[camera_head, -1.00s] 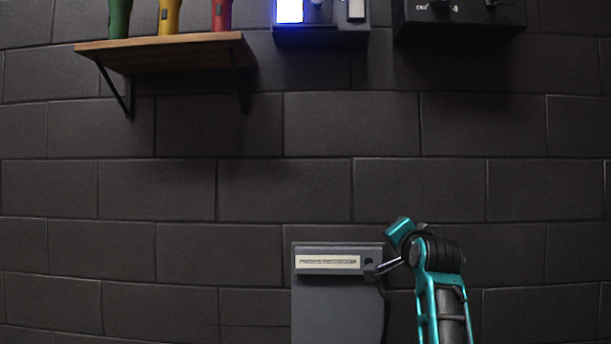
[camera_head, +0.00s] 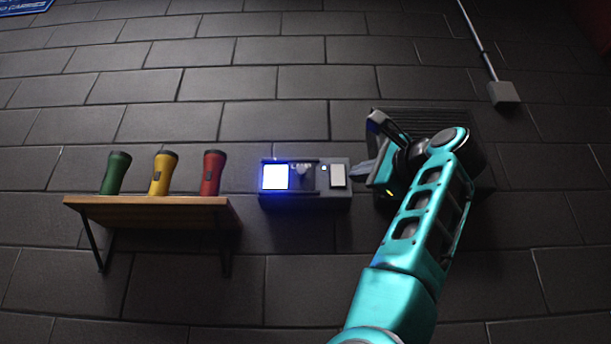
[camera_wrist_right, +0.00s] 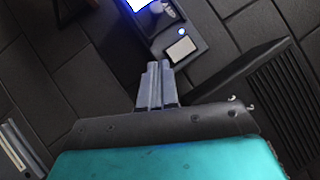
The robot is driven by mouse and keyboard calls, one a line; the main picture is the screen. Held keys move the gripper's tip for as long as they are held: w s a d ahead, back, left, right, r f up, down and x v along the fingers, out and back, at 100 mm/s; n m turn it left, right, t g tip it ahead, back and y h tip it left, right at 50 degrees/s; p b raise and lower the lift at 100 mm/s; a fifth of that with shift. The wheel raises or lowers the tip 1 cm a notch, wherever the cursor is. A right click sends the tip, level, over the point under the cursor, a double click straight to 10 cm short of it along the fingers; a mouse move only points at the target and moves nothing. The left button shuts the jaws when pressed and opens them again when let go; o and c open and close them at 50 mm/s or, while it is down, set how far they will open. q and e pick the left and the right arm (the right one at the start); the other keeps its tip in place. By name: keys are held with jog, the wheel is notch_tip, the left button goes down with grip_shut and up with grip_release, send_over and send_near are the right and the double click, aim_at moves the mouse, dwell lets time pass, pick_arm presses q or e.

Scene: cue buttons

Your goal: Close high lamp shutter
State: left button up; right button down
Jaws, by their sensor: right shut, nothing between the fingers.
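The lamp unit (camera_head: 312,203) is a grey box on the wall. Its lit window (camera_head: 275,177) glows white-blue at the left end and is uncovered. A grey knob (camera_head: 303,171) sits just right of the window, and a pale square plate (camera_head: 338,175) is at the right end. My right gripper (camera_head: 358,174) is shut and empty, just right of the box in the head view. In the right wrist view its fingers (camera_wrist_right: 157,84) point toward the box, apart from the knob (camera_wrist_right: 164,14) and the plate (camera_wrist_right: 181,49). My left gripper is not in view.
A wooden shelf (camera_head: 150,200) with green (camera_head: 116,173), yellow (camera_head: 162,174) and red (camera_head: 212,173) flashlights is at the left. A dark grilled box (camera_wrist_right: 275,92) stands right of the lamp unit, partly hidden behind my right arm in the head view.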

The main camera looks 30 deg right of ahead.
jog(key=p, duration=0.4)
send_near(301, 173)
jog(key=w+d, duration=0.3)
jog(key=d, duration=0.1)
jog(key=w+a+r, duration=0.1)
jog(key=w+a+r+p, duration=0.1)
jog(key=w, duration=0.1)
jog(key=shift+r+p, duration=0.1)
jog(key=shift+p, duration=0.2)
jog(key=shift+s+a, duration=0.1)
jog(key=shift+a, duration=0.05)
